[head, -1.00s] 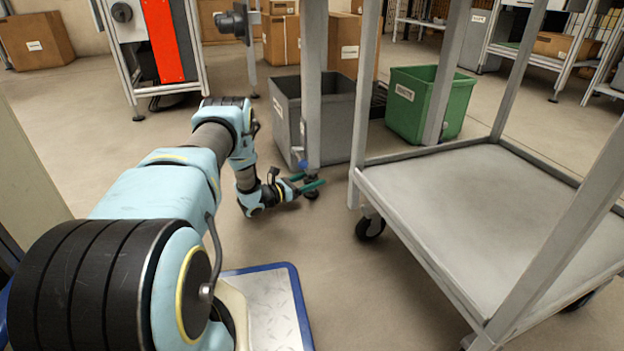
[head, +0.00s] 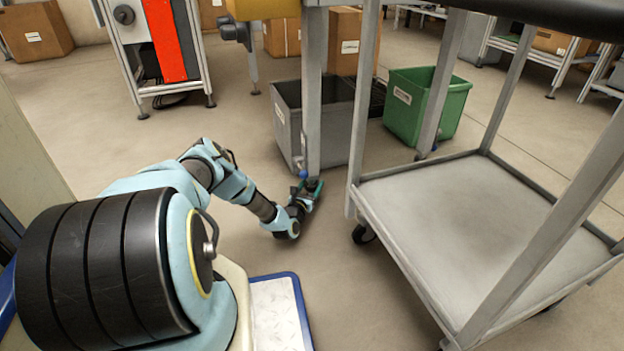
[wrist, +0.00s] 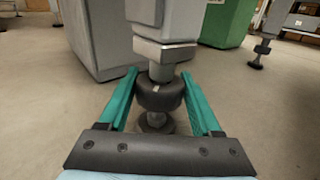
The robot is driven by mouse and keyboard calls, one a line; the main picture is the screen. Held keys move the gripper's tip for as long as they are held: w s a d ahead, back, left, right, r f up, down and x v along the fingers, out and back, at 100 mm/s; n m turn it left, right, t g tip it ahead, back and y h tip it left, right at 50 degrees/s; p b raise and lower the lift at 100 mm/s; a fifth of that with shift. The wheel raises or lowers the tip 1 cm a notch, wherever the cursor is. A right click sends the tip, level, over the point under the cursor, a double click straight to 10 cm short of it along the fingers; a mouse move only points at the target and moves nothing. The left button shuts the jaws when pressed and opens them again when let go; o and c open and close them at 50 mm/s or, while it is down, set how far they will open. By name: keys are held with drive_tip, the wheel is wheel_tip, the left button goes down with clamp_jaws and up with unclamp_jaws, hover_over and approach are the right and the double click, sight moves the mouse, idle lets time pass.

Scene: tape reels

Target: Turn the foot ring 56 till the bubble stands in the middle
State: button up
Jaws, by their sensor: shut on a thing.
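The foot ring (wrist: 160,94) is a dark, thick ring with a small light mark, set on the levelling foot under a grey leg (head: 312,110). My gripper (wrist: 163,98) has one green finger on each side of the ring in the wrist view and is shut on it. In the head view my gripper (head: 312,190) is at the bottom of the leg, near the floor, and mostly hides the ring. The foot's round pad (wrist: 155,122) stands on the floor below the ring. I cannot make out a bubble or a number 56 in either view.
A grey bin (head: 290,128) stands close behind the leg, with a green bin (head: 412,125) further right. A wheeled cart (head: 470,215) with grey posts stands close on the right. Open floor lies to the left of the leg.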

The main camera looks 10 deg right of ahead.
drive_tip(key=shift+a+f+n+t+y, duration=0.1)
drive_tip(key=shift+n+t+y, duration=0.2)
drive_tip(key=shift+y, duration=0.1)
drive_tip(key=o, duration=1.4)
drive_tip(key=shift+p, duration=0.3)
